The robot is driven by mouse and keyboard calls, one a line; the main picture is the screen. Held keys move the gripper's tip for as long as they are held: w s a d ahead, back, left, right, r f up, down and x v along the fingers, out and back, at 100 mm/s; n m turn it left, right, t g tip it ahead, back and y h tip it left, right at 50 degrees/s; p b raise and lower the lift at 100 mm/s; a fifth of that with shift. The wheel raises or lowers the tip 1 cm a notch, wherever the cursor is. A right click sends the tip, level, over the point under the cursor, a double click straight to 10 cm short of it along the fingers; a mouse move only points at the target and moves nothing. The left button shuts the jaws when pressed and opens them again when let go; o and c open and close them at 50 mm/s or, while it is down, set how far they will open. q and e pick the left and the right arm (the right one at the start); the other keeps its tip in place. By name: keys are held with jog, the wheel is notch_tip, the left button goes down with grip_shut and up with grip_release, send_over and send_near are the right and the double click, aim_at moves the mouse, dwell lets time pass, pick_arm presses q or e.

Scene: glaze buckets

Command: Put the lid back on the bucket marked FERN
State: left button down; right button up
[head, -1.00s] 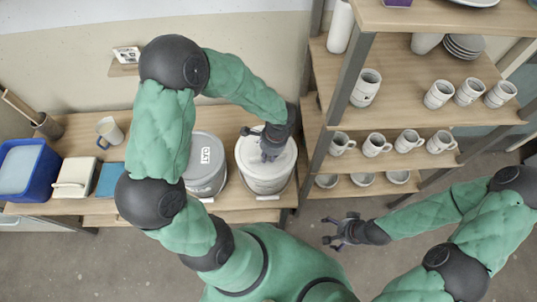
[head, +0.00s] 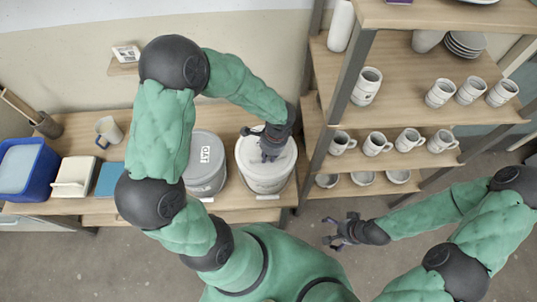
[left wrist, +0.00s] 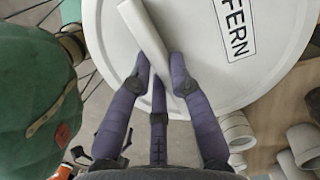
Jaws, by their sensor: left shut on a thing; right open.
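A white bucket (head: 264,184) stands at the right end of the bench in the head view, with a pale lid (head: 284,162) at its top. In the left wrist view the lid (left wrist: 215,85) reads FERN and has a white bar handle (left wrist: 146,30). My left gripper (head: 264,150) is over the lid, and its fingers (left wrist: 160,72) are shut on the handle. I cannot tell whether the lid sits fully down on the rim. My right gripper (head: 345,230) is open and empty, away from the bench, low in front of the shelf.
A second bucket with a grey lid (head: 202,172) stands close left of the white bucket. A shelf rack with mugs (head: 376,144) and bowls (head: 363,178) rises on the right. A blue bin (head: 38,178), a mug (head: 109,131) and a brush pot (head: 46,125) are on the left.

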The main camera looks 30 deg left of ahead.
pick_arm(q)
jog(key=shift+f, duration=0.15)
jog(key=c, duration=1.1)
grip_release()
jog(key=shift+o, duration=0.4)
jog(key=o, duration=0.4)
jog(key=shift+r+p, duration=2.75)
jog(key=shift+r, duration=0.85)
